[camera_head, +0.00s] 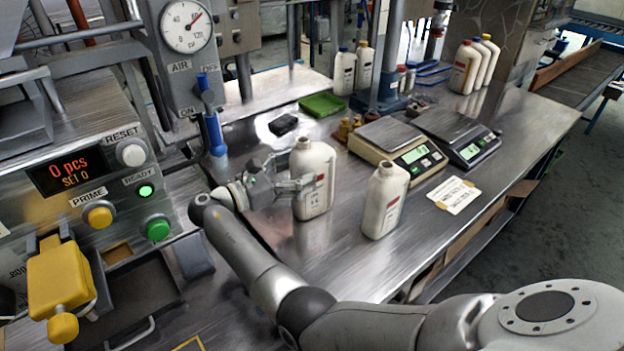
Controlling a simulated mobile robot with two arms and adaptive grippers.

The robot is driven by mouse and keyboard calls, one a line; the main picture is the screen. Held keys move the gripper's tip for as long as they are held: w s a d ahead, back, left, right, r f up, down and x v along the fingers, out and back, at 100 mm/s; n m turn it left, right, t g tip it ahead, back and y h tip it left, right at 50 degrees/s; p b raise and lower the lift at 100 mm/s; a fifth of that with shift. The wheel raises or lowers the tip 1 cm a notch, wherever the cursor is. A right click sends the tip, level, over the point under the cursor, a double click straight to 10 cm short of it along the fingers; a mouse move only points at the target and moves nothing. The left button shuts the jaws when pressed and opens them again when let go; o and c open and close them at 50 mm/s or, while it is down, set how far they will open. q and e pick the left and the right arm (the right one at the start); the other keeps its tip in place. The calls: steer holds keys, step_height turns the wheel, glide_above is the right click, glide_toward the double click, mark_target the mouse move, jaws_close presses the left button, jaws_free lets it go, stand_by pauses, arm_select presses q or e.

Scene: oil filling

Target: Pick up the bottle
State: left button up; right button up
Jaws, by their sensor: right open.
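Two white uncapped bottles stand upright on the steel table. The left one (315,204) is by my right gripper, and the other bottle (384,208) stands to its right, closer to the table's front edge. My right gripper (296,178) is open at the left bottle's upper body. One finger crosses the near side of this bottle; the far finger is partly hidden, and I cannot tell whether either touches. My left gripper is not in view.
Two scales (396,146) (458,136) stand behind the bottles, with a paper label (453,195) to the right. A green tray (322,105) and capped bottles (465,68) are farther back. The filling machine's control panel (80,170) is at left.

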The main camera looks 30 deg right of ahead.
mark_target(313, 163)
steer(key=shift+w+d+f, duration=0.1)
steer(key=shift+d, duration=0.25)
steer(key=d, duration=0.1)
steer(key=d+b, duration=0.1)
steer(key=d, duration=0.2)
steer(key=shift+w+d+b, duration=0.15)
steer(key=shift+w+b, duration=0.1)
steer(key=shift+b, duration=0.1)
steer(key=shift+d, duration=0.2)
steer(key=shift+a, duration=0.1)
steer(key=shift+c, duration=1.5)
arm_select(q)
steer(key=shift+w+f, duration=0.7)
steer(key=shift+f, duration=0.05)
arm_select(e)
steer(key=c, duration=0.9)
